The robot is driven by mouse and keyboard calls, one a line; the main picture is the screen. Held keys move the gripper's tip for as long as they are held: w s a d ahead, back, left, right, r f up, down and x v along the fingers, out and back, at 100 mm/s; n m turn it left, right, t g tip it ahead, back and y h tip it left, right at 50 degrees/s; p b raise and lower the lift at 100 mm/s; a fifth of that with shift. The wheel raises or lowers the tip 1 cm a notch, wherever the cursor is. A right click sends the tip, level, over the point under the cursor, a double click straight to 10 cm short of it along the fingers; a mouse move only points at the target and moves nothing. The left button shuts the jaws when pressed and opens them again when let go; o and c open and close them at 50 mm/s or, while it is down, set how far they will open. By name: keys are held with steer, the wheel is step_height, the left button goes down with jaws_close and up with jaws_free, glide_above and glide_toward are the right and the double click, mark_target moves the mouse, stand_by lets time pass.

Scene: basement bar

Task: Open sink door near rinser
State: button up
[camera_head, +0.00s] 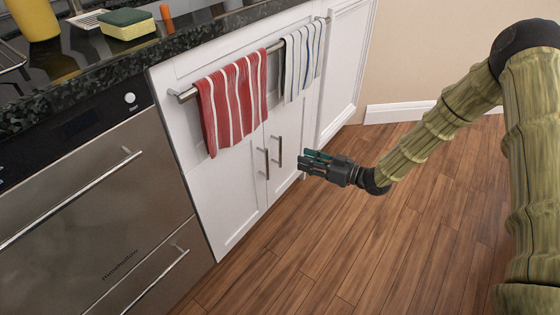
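The white cabinet under the counter has two doors, the left door (228,200) and the right door (291,153). Both look shut. Each has a vertical metal handle by the middle seam: the left handle (263,163) and the right handle (276,151). My gripper (304,160) is in front of the right door, just right of the right handle and apart from it. Its fingers point left toward the handles, look parted, and hold nothing visible. A metal fixture (90,18) shows at the top left on the counter; I cannot make out a rinser.
A rail (187,94) above the doors carries a red striped towel (234,104) and a white striped towel (302,61). A steel appliance (100,215) stands left. A sponge (126,25) lies on the dark counter (80,68). The wooden floor (390,235) is clear.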

mark_target(280, 147)
steer(key=shift+w+a+r+n+g+y+b, duration=0.15)
steer(key=shift+w+a+n+y+b, duration=0.15)
steer(key=shift+w+a+b, duration=1)
steer(key=shift+w+a+f+n+g+y+b, duration=0.2)
steer(key=shift+w+a+n+b, duration=0.45)
steer(key=shift+a, duration=1.15)
steer(key=shift+w+a+r+n+g+y+b, duration=0.2)
steer(key=shift+w+a+y+b, duration=0.1)
steer(key=shift+w+a+b, duration=1.05)
steer(key=shift+s+a, duration=0.2)
steer(key=shift+s, duration=0.1)
jaws_close()
